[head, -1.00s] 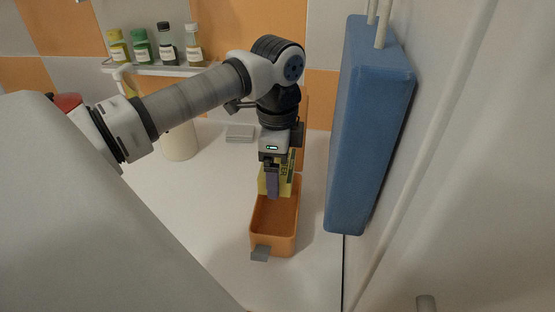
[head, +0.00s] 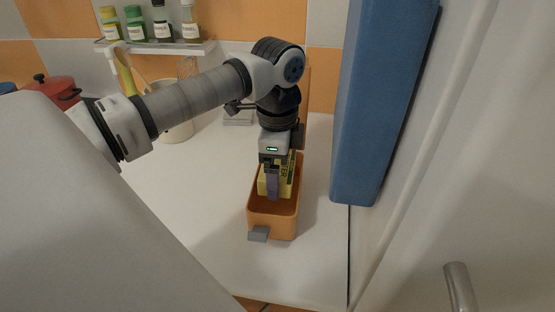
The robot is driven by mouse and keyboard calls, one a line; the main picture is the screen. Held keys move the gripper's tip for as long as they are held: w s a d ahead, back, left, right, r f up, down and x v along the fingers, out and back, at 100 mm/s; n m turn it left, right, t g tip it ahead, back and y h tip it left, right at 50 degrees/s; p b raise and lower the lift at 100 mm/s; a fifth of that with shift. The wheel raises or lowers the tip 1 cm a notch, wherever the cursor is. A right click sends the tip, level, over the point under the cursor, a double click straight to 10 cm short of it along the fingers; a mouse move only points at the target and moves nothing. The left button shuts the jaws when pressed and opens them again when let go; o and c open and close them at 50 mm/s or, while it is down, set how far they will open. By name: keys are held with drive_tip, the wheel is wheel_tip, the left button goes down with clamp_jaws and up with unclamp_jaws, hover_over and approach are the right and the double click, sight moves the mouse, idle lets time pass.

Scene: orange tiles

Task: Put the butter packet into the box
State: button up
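The butter packet (head: 286,180) is yellow with dark lettering and shows in the head view at the back part of the box. My gripper (head: 272,188) points down over the box, with a finger in front of the packet's face. The gripper looks shut on the packet, though its far finger is hidden. The orange box (head: 272,226) is open-topped and stands on the white counter with a grey latch (head: 259,234) at its front. The packet's lower part is inside the box opening; I cannot tell whether it touches the floor of the box.
A blue panel-like block (head: 381,110) stands close on the right, beside a pale door with a metal handle (head: 460,288). A utensil crock (head: 177,126) and a red pot (head: 57,92) are at the back left. A shelf (head: 160,46) holds several jars. The counter left of the box is clear.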

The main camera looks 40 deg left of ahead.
drive_tip(key=shift+f+b, duration=0.3)
drive_tip(key=shift+f, duration=0.2)
drive_tip(key=o, duration=0.9)
drive_tip(key=shift+c, duration=0.2)
drive_tip(key=shift+r, duration=0.15)
